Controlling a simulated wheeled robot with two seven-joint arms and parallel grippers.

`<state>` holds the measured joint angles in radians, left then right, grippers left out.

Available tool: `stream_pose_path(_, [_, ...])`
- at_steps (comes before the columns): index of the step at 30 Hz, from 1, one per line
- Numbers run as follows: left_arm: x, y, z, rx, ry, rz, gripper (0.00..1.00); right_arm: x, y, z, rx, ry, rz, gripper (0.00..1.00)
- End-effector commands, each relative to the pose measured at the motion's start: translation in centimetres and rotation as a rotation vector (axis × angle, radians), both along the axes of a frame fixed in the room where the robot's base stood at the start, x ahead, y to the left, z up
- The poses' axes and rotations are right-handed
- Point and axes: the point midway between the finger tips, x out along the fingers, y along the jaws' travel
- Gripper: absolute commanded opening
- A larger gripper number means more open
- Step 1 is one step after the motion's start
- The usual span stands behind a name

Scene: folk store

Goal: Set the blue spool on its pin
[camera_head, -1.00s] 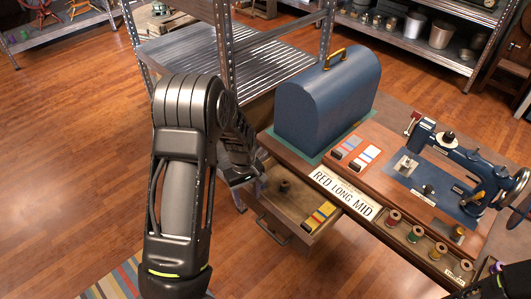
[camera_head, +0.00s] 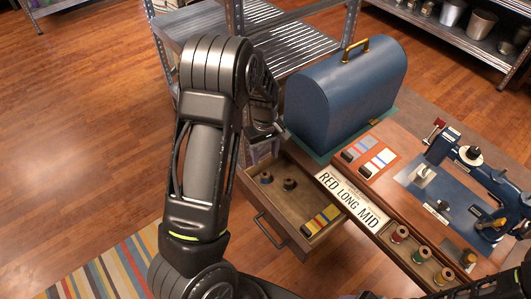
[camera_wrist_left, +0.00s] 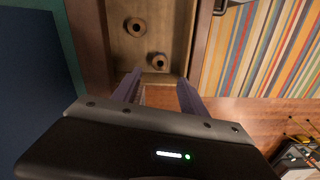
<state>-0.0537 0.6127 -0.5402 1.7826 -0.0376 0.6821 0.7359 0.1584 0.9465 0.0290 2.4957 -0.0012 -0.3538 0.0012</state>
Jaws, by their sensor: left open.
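Two small spools lie in the open drawer. The left one (camera_head: 266,178) looks bluish in the head view, though its colour is hard to tell; the other (camera_head: 290,184) looks brown and dark. The wrist view shows both on the drawer floor, one near the fingers (camera_wrist_left: 158,62) and one farther (camera_wrist_left: 135,27). My left gripper (camera_wrist_left: 160,92) is open and empty, its fingers spread just short of the nearer spool. In the head view it is at the drawer's back left, partly hidden by my arm. No empty pin shows clearly. My right gripper is not in view.
A blue domed case (camera_head: 345,98) and a sewing machine (camera_head: 480,180) stand on the table.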

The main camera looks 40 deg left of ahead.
Motion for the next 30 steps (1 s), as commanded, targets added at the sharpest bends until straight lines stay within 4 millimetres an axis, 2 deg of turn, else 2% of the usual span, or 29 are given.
stream_pose_path(8, [0.0,0.0,-2.0,0.000,0.001,0.000,0.51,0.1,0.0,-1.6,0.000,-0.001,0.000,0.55])
stream_pose_path(21, [0.0,0.0,-6.7,0.001,0.000,0.000,0.51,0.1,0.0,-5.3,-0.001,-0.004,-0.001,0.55])
stream_pose_path(30, [0.0,0.0,-9.3,0.000,0.001,0.000,0.51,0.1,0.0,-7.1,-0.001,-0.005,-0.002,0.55])
